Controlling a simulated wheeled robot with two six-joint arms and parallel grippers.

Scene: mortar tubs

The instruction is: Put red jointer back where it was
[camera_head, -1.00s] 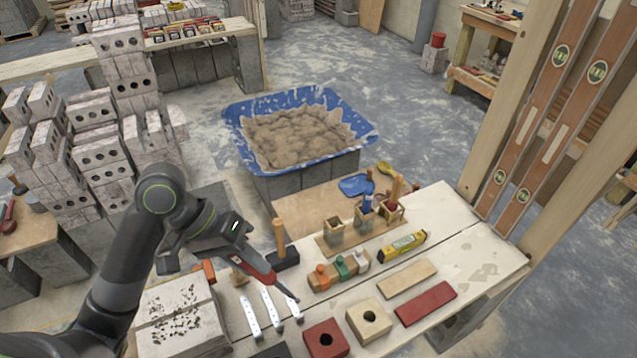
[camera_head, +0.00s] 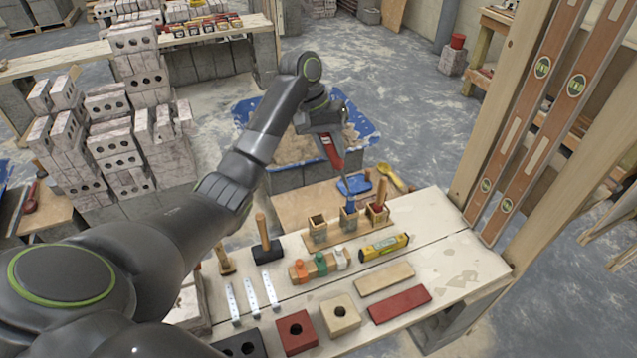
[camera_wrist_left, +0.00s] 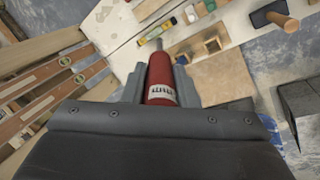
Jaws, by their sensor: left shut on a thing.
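The red jointer (camera_head: 331,152) is held in my left gripper (camera_head: 328,132), in the air above the front of the blue mortar tub (camera_head: 369,133). In the left wrist view its red handle with a white label (camera_wrist_left: 161,80) sits between the fingers (camera_wrist_left: 160,88), and its metal end points away from the gripper. Below and in front stands a rack of three small wooden boxes. The left box (camera_head: 318,231) looks empty. The middle box (camera_head: 348,222) has a blue-handled tool in it, and the right box (camera_head: 377,218) holds wooden and red handles. My right gripper is out of view.
On the bench are a black-headed hammer (camera_head: 268,252), a yellow level (camera_head: 384,247), coloured line blocks (camera_head: 320,264), bricks (camera_head: 399,303) and white strips (camera_head: 252,297). A blue scoop (camera_head: 354,185) lies behind the rack. Tall levels (camera_head: 530,115) lean against the right post.

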